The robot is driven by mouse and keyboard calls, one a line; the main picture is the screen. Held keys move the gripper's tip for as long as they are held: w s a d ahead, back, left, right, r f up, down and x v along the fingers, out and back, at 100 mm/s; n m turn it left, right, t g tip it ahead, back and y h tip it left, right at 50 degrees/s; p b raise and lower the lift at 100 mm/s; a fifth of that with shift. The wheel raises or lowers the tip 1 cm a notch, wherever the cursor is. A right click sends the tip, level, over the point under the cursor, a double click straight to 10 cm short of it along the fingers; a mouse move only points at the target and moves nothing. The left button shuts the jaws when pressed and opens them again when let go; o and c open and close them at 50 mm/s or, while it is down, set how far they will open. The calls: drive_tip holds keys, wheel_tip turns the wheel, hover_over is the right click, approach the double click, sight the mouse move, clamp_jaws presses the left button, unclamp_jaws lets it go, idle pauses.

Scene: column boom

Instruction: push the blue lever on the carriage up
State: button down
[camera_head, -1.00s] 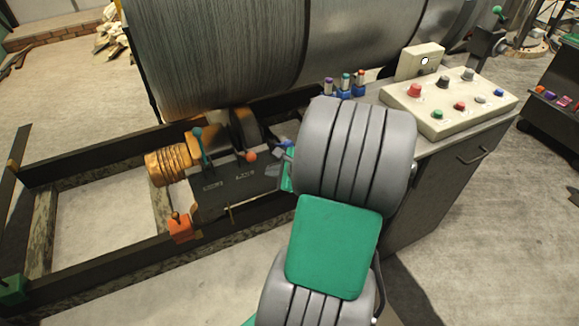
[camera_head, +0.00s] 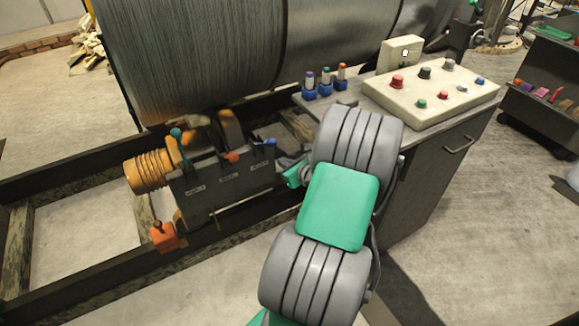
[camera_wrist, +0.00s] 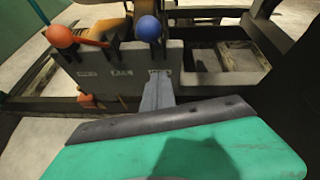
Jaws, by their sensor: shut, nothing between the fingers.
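The carriage (camera_head: 225,190) is a dark grey box with small labels and several levers on top. The blue lever (camera_head: 268,142) is at its right end in the head view. In the wrist view its blue ball (camera_wrist: 148,28) stands above a slot in the carriage's top edge, with a label below. My gripper (camera_wrist: 158,80) is shut and empty, its grey fingers pointing at the carriage face below the blue ball. Whether the fingertips touch the face I cannot tell. In the head view my gripper (camera_head: 284,162) is just right of the carriage, partly hidden by my arm.
A lever with an orange ball (camera_head: 232,157) and a teal lever (camera_head: 177,133) stand left of the blue one. A control desk (camera_head: 432,95) with buttons is at the right. A big drum (camera_head: 190,60) lies behind. An orange block (camera_head: 163,237) is at the carriage's lower left.

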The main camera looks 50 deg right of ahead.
sight(265, 144)
drive_tip(key=w, duration=0.1)
drive_tip(key=w+r, duration=0.1)
drive_tip(key=w, duration=0.3)
drive_tip(key=shift+w+d+r, duration=0.25)
drive_tip(key=shift+d+r, duration=0.05)
